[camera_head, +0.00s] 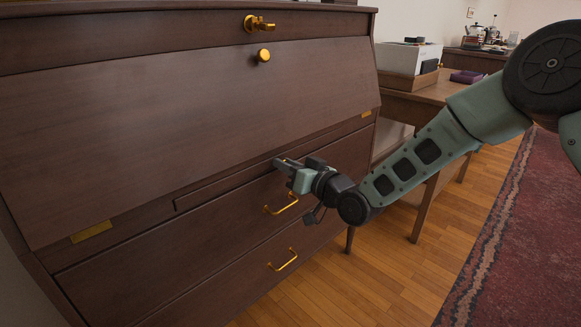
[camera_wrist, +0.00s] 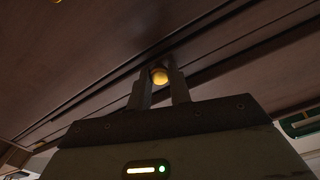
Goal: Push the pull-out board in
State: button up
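The pull-out board (camera_head: 225,187) is a narrow dark wooden strip in the desk front, below the slanted lid and above the drawers. In the head view it looks close to flush; how far it stands out is hard to tell. My gripper (camera_head: 279,162) is at its face, near its right part. In the wrist view a small round brass knob (camera_wrist: 159,76) sits between my two fingertips (camera_wrist: 160,80) and fills the gap between them. My gripper looks shut on this knob. In the head view the gripper hides the knob.
The slanted lid (camera_head: 180,110) with a brass knob (camera_head: 263,55) is above. Below are drawers with brass handles (camera_head: 281,204). A wooden side table (camera_head: 425,97) with a white box (camera_head: 405,58) stands right of the desk. Wooden floor (camera_head: 375,270) and a red rug (camera_head: 520,240) are clear.

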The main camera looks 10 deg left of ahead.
jog(key=o, duration=0.4)
jog(key=shift+w+a, duration=0.15)
jog(key=shift+o, duration=0.2)
jog(key=p+v, duration=0.2)
jog(key=v, duration=1.5)
jog(key=shift+s+f, duration=0.1)
jog(key=shift+s, duration=0.15)
